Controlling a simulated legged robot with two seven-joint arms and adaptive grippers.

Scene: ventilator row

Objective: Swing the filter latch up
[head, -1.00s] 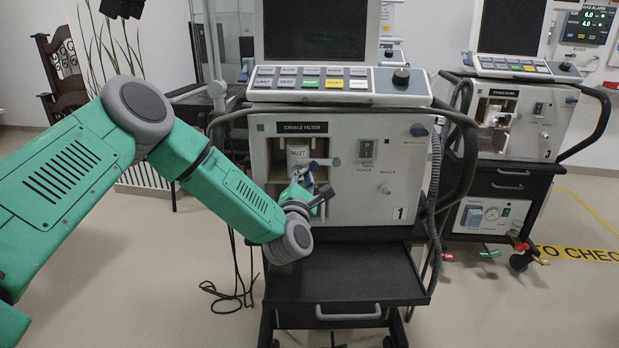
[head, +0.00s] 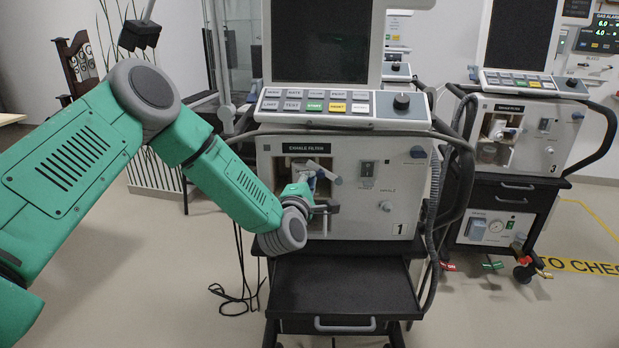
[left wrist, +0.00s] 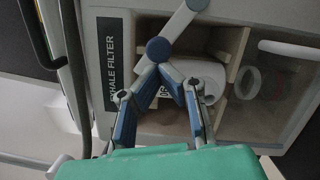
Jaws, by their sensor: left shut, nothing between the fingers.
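The filter latch (head: 323,173) is a pale bar across the exhale filter opening of ventilator 1. It slants from a blue pivot at the right of the opening up to its left end. In the left wrist view the latch (left wrist: 180,22) ends in a round blue knob (left wrist: 158,49). My left gripper (left wrist: 168,70) is shut and empty, its fingertips right at this knob; whether they touch cannot be told. In the head view my left gripper (head: 303,188) is at the opening, partly hiding it. A white cylindrical filter (left wrist: 203,78) sits behind the fingers. My right gripper is not in view.
Ventilator 1's panel (head: 385,206) has knobs and a switch right of the opening. A black shelf (head: 345,288) juts out below it. A dark handle rail (head: 462,195) curves along the right side. A second ventilator, number 3 (head: 518,140), stands at the right.

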